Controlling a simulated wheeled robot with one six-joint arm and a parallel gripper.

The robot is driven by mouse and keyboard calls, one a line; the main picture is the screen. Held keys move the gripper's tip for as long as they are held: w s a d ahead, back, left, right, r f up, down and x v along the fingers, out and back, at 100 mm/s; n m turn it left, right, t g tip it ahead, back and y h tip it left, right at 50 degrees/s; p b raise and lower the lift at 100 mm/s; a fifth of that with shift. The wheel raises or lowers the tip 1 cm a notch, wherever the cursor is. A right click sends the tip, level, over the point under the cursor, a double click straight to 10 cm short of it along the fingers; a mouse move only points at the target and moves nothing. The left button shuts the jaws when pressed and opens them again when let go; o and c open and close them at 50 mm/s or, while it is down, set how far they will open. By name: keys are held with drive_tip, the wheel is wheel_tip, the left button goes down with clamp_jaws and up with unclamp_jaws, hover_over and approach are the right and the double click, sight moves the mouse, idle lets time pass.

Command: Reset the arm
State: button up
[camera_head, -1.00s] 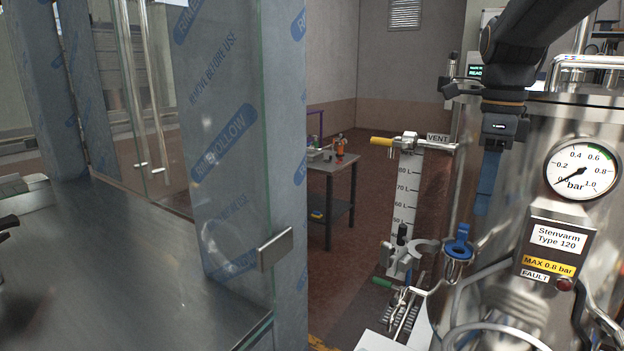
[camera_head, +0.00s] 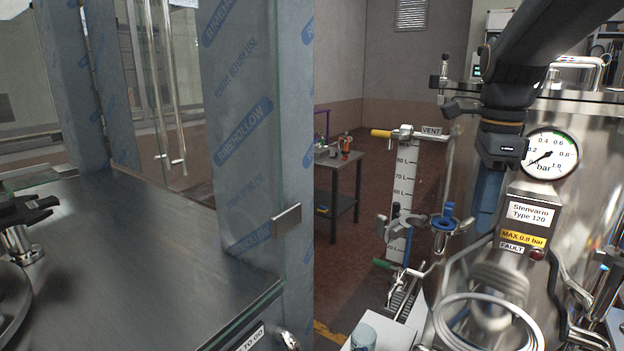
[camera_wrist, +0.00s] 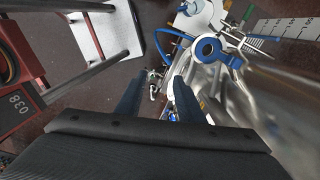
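My arm comes down from the top right in the head view. My gripper (camera_head: 487,200) points downward in front of the steel tank (camera_head: 590,190), its blue fingers seen edge-on. In the wrist view, the two fingers of my gripper (camera_wrist: 158,78) stand apart with nothing held between them. Floor and small metal fittings show beyond the gap. A blue ring-shaped fitting (camera_head: 444,222) is to the left of my gripper; it also shows in the wrist view (camera_wrist: 207,48), to the right of the fingers.
The tank carries a pressure gauge (camera_head: 550,154) and a curved hose (camera_head: 488,318). A yellow-handled vent valve (camera_head: 384,134) tops the level scale. A film-wrapped glass door (camera_head: 245,130) and steel counter (camera_head: 130,260) fill the left. A dark-framed table (camera_head: 338,165) stands behind. Open floor lies between.

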drive_tip(key=s+a+f+n+b, duration=0.1)
drive_tip(key=s+a+f+n, duration=0.1)
drive_tip(key=f+n, duration=0.5)
drive_tip(key=s+a+f+n, duration=0.3)
drive_tip(key=a+f+n, duration=0.2)
drive_tip(key=f+n, duration=0.2)
drive_tip(key=s+a+f+n+t+b, duration=0.1)
drive_tip(key=s+a+f+n, duration=0.2)
drive_tip(key=f+n, duration=0.5)
wheel_tip(320, 180, down, 2)
drive_tip(key=shift+a+b, duration=0.35)
drive_tip(key=shift+a, duration=0.4)
